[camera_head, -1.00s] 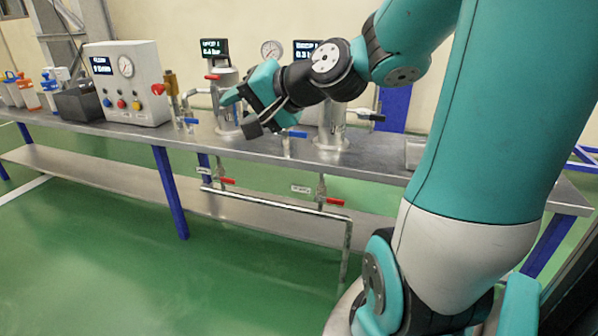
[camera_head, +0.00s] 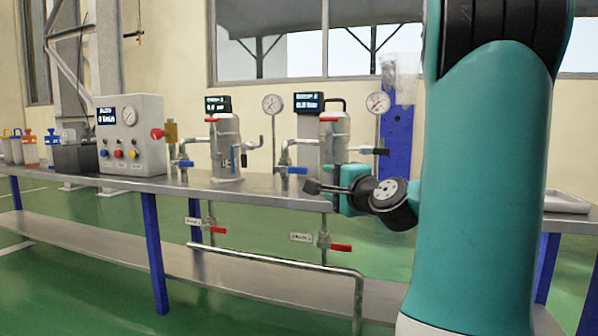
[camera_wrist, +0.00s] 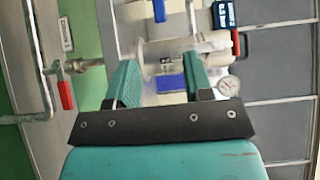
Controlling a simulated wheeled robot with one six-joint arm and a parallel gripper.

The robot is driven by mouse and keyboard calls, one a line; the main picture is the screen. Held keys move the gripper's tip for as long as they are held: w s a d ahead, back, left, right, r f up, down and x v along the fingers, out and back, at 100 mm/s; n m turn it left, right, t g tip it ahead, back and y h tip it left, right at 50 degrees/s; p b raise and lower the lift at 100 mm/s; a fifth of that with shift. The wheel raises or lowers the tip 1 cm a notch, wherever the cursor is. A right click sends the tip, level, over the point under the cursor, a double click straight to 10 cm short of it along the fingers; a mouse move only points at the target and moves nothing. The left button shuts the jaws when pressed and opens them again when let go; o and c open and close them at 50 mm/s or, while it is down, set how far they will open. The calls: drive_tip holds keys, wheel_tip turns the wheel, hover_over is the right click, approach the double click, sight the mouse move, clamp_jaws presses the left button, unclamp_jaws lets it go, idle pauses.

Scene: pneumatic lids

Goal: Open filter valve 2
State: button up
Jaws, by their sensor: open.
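Filter 2 seems to be the right-hand metal cylinder (camera_head: 333,140) on the bench. A blue-handled valve (camera_head: 292,170) is on its left pipe, and a dark handle (camera_head: 373,151) shows on its right side. I cannot tell which is filter valve 2. My gripper (camera_head: 324,188) is in front of the cylinder's base, near the bench's front edge. In the wrist view its teal fingers (camera_wrist: 160,82) are open and empty. A blue part (camera_wrist: 170,84) shows between them, farther off. A blue handle (camera_wrist: 160,10) shows at the top edge.
The steel bench (camera_head: 95,184) runs across. The left-hand cylinder (camera_head: 226,148) has its own blue-handled valve. Red handles (camera_head: 341,247) hang below the bench, above a horizontal pipe (camera_head: 270,263). A control box (camera_head: 131,140) stands left. A gauge (camera_head: 378,103) rises at right.

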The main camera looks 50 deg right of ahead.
sight(300, 171)
drive_tip(key=p+x, duration=0.6)
drive_tip(key=x, duration=0.1)
drive_tip(key=p+x, duration=0.7)
drive_tip(key=shift+w+r, duration=0.2)
drive_tip(key=shift+r, duration=0.05)
drive_tip(key=shift+w+d+f+p, duration=0.1)
drive_tip(key=shift+w+f+p, duration=0.1)
drive_tip(key=shift+w, duration=0.1)
drive_tip(key=shift+w+d+f+p, duration=0.1)
drive_tip(key=shift+w+p, duration=0.05)
drive_tip(key=shift+w, duration=0.15)
clamp_jaws()
drive_tip(key=shift+r, duration=0.1)
